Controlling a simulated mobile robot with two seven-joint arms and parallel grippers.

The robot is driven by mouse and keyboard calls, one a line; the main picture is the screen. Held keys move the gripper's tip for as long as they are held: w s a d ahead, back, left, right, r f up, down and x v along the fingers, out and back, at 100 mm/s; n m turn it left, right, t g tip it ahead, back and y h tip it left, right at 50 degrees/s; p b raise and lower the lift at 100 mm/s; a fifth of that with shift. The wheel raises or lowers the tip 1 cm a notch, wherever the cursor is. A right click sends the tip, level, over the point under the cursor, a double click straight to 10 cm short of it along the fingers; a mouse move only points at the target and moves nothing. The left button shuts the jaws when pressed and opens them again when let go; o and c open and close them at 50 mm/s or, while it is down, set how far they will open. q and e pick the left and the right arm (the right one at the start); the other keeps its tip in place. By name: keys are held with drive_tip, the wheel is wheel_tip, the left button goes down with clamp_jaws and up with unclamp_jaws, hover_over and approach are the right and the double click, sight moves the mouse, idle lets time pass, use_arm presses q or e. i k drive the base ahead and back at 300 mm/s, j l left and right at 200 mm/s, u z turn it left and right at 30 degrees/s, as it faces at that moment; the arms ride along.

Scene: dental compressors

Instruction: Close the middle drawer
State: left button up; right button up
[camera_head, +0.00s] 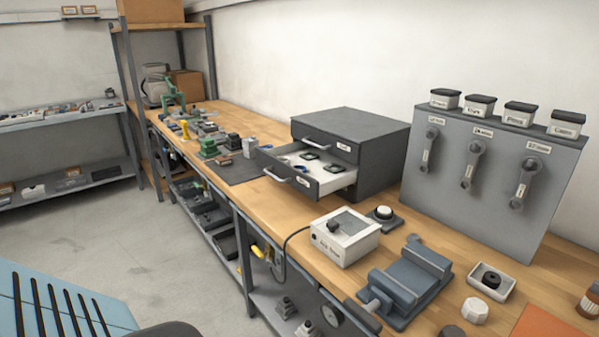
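A dark grey drawer cabinet (377,127) stands on the wooden workbench against the wall. Its top drawer (325,141) is shut. The drawer below it (307,180) is pulled out toward the bench's front edge. Its light inside shows, with several small dark and blue parts lying in it. It has a pale bar handle on its front. The open drawer hides the cabinet front beneath it, so I cannot see whether another drawer is there. Neither of my grippers is in view.
A white box (344,237) with a cable and a grey vise (405,283) stand on the bench right of the open drawer. A grey panel (479,176) with levers stands farther right. A dark mat (240,171) lies left of the drawer. The floor in front is clear.

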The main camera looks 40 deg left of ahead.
sight(317, 182)
drive_tip(key=i+l, duration=0.35)
drive_tip(key=i+u, duration=0.1)
drive_tip(key=u, duration=1.3)
